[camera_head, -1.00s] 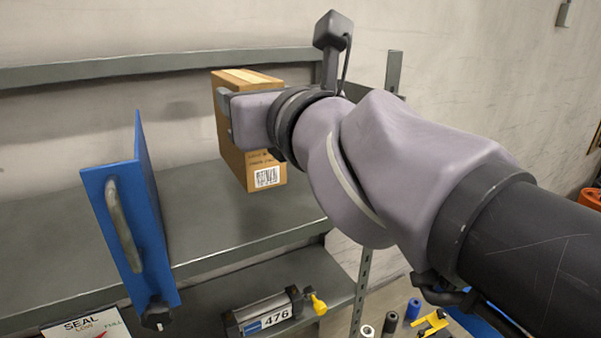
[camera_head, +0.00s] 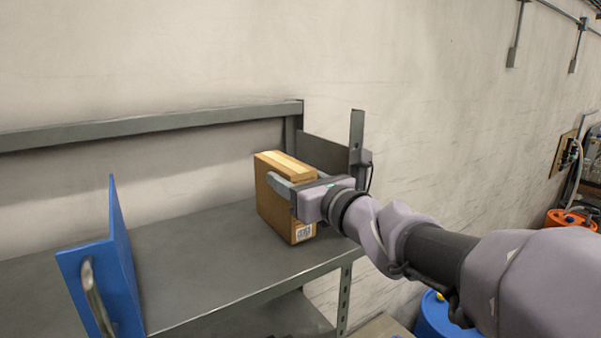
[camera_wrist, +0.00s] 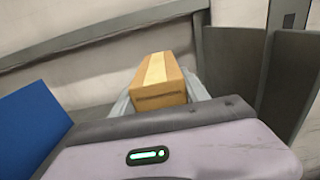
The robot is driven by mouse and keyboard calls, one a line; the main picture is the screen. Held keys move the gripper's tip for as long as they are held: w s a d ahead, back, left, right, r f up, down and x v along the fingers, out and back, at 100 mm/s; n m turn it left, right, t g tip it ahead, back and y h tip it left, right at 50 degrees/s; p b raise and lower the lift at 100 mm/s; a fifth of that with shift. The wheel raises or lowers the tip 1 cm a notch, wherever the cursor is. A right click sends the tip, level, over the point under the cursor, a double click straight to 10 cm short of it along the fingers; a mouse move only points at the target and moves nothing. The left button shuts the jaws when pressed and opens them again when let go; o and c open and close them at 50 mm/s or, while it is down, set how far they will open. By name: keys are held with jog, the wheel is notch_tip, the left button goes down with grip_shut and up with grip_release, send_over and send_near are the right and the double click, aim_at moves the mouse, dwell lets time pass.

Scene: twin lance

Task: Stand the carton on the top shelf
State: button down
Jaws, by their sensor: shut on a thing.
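The carton (camera_head: 272,209) is a brown cardboard box with a pale tape strip on top and a barcode label low on its near side. It is upright at the right end of the top shelf (camera_head: 215,245); whether its base touches the shelf I cannot tell exactly. My gripper (camera_head: 291,191) is shut on the carton, with one finger on its left side; the other finger is mostly hidden in the head view. In the wrist view the carton (camera_wrist: 160,82) sits between both fingers.
A blue panel with a grey handle (camera_head: 100,265) stands on the left of the shelf. A grey rail (camera_head: 150,124) runs along the back, and a grey upright post (camera_head: 356,145) and side plate stand at the right end. The shelf between panel and carton is clear.

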jog(key=shift+w+f, duration=0.1)
jog(key=shift+s+f+b, duration=0.1)
jog(key=shift+s+b, duration=0.1)
jog(key=shift+b, duration=0.15)
jog(key=c, duration=0.6)
grip_release()
